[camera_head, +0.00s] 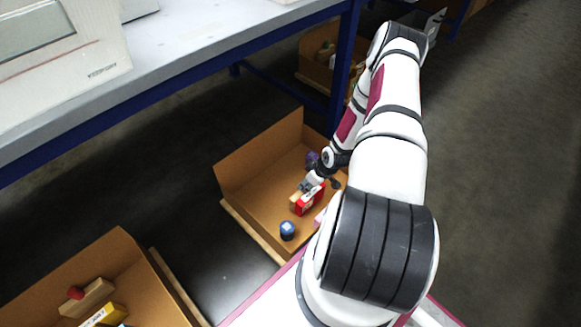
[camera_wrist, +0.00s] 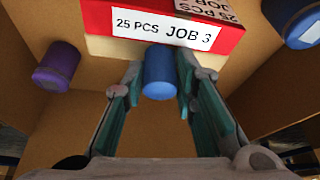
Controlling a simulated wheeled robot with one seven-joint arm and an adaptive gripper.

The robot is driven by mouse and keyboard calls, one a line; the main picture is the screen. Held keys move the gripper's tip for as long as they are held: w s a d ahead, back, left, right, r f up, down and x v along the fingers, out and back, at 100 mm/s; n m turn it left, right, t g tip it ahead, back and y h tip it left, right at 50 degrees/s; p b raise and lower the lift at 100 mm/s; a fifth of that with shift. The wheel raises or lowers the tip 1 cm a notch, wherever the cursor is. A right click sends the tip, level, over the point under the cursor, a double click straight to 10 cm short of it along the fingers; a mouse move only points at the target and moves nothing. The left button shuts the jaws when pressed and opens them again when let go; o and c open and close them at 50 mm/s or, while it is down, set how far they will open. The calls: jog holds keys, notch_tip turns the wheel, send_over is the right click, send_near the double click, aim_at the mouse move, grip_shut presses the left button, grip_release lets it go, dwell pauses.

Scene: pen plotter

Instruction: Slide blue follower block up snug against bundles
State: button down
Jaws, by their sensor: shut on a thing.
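A red bundle (camera_wrist: 95,18) with a white label reading "25 PCS JOB 3" lies at the top of the wrist view. It also shows in the cardboard box in the head view (camera_head: 309,201). A blue cylindrical knob (camera_wrist: 159,75) stands between my fingers, in front of a pale wooden block (camera_wrist: 112,47) at the bundle's near side. My gripper (camera_wrist: 158,85) is shut on the blue knob. In the head view my gripper (camera_head: 308,186) is low inside the box, and the knob is hidden there. Whether block and bundle touch is unclear.
The cardboard box (camera_head: 244,165) also holds a blue jar (camera_head: 287,230) and a purple cylinder (camera_head: 312,158). The purple cylinder is left of my fingers in the wrist view (camera_wrist: 57,66). Another box (camera_head: 122,255) is at lower left; a grey table (camera_head: 190,60) stands behind.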

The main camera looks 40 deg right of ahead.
jog(key=s, duration=0.6)
jog(key=shift+s+p, duration=0.35)
jog(key=shift+p, duration=0.05)
jog(key=shift+d, duration=0.1)
jog(key=c, duration=1.3)
grip_release()
jog(key=v, duration=1.2)
jog(key=shift+f, duration=0.1)
